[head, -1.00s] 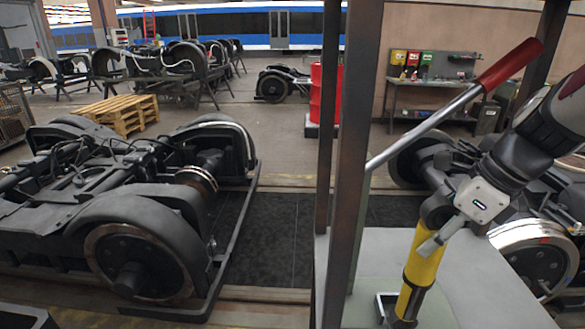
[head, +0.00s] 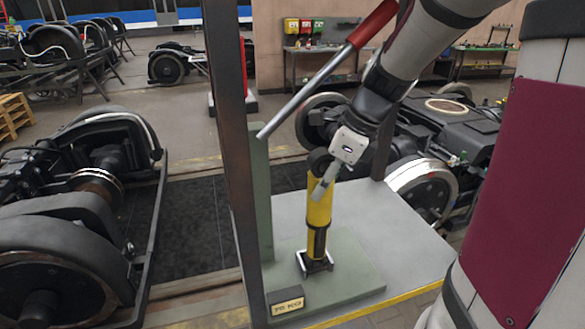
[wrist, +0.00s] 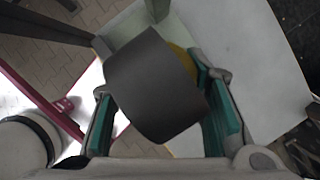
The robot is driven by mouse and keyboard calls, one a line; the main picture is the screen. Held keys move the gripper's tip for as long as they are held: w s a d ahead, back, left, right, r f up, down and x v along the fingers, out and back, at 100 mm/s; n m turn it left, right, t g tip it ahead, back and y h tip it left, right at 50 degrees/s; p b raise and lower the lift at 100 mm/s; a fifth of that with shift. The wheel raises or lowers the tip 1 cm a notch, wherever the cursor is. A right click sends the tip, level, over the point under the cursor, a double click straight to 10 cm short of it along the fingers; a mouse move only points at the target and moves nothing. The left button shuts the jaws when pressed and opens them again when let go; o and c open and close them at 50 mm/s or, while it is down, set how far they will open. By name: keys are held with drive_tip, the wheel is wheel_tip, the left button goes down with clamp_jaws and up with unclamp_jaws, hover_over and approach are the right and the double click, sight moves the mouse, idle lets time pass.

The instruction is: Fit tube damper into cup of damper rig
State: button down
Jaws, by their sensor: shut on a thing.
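The tube damper (head: 319,205) is a yellow tube with a black lower part. It stands about upright in the head view, its lower end at a small metal cup (head: 314,262) on the green base plate of the damper rig (head: 345,276). I cannot tell whether the end is seated inside the cup. My gripper (head: 322,183) is shut on the upper part of the damper. In the wrist view the damper's dark round end (wrist: 155,85) sits between the green-padded fingers and hides what lies below it.
A rusty upright post (head: 232,150) stands left of the damper, and a lever with a red handle (head: 372,25) slants above. A small sign (head: 287,304) sits at the plate's front. The grey platform (head: 400,225) is clear to the right. Bogies stand on both sides.

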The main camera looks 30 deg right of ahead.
drive_tip(key=shift+f, duration=0.1)
drive_tip(key=c, duration=0.9)
unclamp_jaws()
drive_tip(key=shift+c, duration=0.2)
drive_tip(key=v, duration=1.2)
drive_tip(key=s+a+f+n+t+h, duration=0.1)
drive_tip(key=s+a+n, duration=0.4)
drive_tip(key=n, duration=0.8)
drive_tip(key=s+a+f+n+t+h, duration=0.1)
drive_tip(key=s+a+f+n+h, duration=0.1)
drive_tip(key=s+a+n, duration=0.4)
drive_tip(key=shift+a+f+n, duration=0.3)
drive_tip(key=shift+a+n, duration=1.75)
drive_tip(key=shift+n, duration=2.15)
